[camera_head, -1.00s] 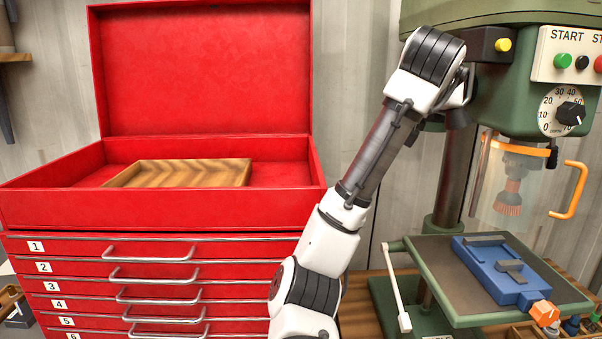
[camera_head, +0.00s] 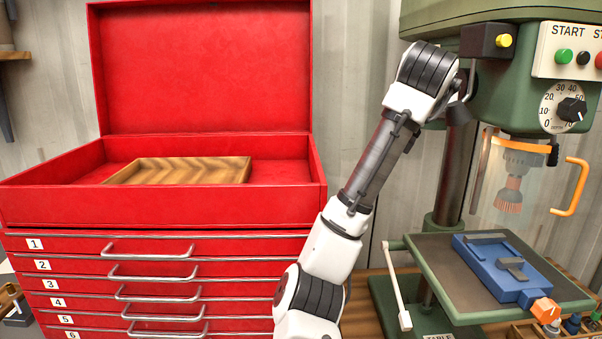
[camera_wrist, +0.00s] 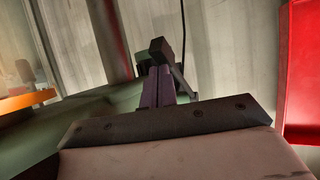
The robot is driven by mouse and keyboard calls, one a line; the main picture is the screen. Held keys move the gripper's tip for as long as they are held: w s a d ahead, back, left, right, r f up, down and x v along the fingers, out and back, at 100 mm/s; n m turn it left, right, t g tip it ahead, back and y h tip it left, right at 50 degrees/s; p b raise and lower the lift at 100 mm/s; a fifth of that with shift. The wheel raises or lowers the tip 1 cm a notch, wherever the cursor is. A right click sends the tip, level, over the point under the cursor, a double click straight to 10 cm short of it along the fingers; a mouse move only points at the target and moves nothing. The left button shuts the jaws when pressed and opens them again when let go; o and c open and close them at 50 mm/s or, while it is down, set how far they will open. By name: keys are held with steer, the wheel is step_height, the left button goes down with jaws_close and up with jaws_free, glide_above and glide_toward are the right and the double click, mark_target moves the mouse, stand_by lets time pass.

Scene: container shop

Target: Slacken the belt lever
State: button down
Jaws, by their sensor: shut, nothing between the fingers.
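The green drill press (camera_head: 440,18) stands at the right in the head view. A dark block with a yellow knob (camera_head: 504,41) sits on the left of its head; I cannot tell whether this is the belt lever. My gripper (camera_wrist: 159,88) is shut and empty in the wrist view, its two fingers side by side. A dark blocky piece with a slanted bar (camera_wrist: 183,80) shows by the fingertips; I cannot tell what it is or whether they touch. In the head view my wrist is beside the press head and mostly hides the gripper.
An open red tool chest (camera_head: 200,60) with a wooden tray (camera_head: 185,170) fills the left. The press table (camera_head: 440,262) carries a blue vise (camera_head: 490,270). A clear guard with an orange handle (camera_head: 572,188) surrounds the chuck. A grey wall stands behind.

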steer(key=shift+w+f, duration=0.5)
steer(key=shift+f, duration=0.3)
steer(key=shift+w+f, duration=0.4)
steer(key=shift+f, duration=0.05)
steer(key=s+r, duration=0.2)
steer(key=s, duration=0.1)
steer(key=s+r, duration=0.1)
steer(key=s, duration=0.1)
steer(key=shift+d, duration=0.1)
steer(key=shift+f, duration=0.1)
